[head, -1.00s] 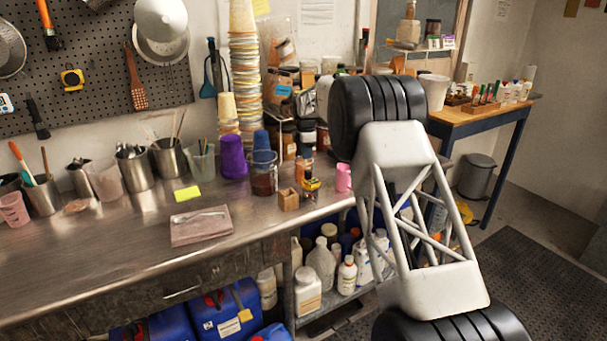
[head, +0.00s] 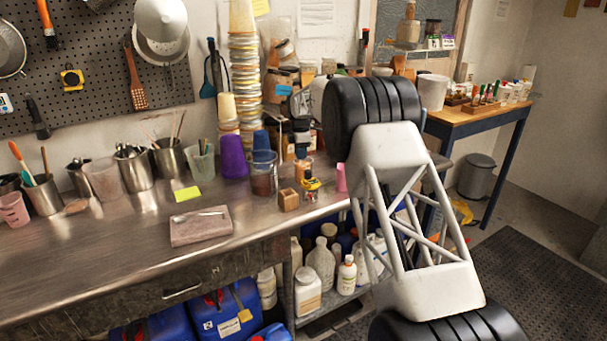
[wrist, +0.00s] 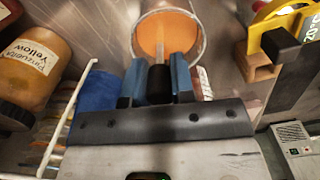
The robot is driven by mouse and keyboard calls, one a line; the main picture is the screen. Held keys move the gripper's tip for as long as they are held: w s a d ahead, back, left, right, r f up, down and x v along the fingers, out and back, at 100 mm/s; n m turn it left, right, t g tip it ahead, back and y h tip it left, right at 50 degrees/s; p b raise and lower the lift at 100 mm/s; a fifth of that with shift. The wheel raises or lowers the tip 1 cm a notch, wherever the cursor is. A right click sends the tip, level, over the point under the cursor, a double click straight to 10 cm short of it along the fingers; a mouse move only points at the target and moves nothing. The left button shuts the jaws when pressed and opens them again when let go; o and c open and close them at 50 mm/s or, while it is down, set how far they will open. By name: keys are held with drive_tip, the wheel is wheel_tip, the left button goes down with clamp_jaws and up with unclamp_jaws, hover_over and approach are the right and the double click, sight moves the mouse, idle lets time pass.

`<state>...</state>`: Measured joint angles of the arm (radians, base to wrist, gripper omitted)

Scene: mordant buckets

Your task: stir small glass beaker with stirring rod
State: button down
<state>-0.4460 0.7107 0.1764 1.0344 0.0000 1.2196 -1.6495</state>
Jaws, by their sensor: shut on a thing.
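The small glass beaker (wrist: 142,42) is at the top of the wrist view and holds orange liquid. In the head view the beaker (head: 303,168) stands on the steel bench. My gripper (wrist: 158,80) has its blue fingers shut on the dark handle of the stirring rod (wrist: 159,50). The rod's pale shaft reaches over the beaker mouth and appears to enter the liquid; its tip is hard to make out. In the head view my gripper (head: 301,138) is above the beaker and the rod is too small to tell.
A larger glass beaker (head: 263,180) with dark liquid and a purple cup (head: 233,158) stand left of the small beaker. A wooden block (head: 288,199), a yellow tape item (head: 312,184) and a pink cup (head: 341,178) are close by. The bench front is mostly clear around a tray (head: 201,231).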

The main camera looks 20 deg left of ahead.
drive_tip(key=shift+s, duration=0.15)
drive_tip(key=shift+s+d, duration=0.2)
drive_tip(key=shift+s, duration=0.3)
drive_tip(key=shift+d, duration=0.15)
drive_tip(key=shift+s+d, duration=0.15)
drive_tip(key=shift+d, duration=0.35)
idle(0.4)
drive_tip(key=shift+w+d, duration=0.4)
drive_tip(key=shift+w, duration=0.05)
drive_tip(key=shift+a, duration=0.1)
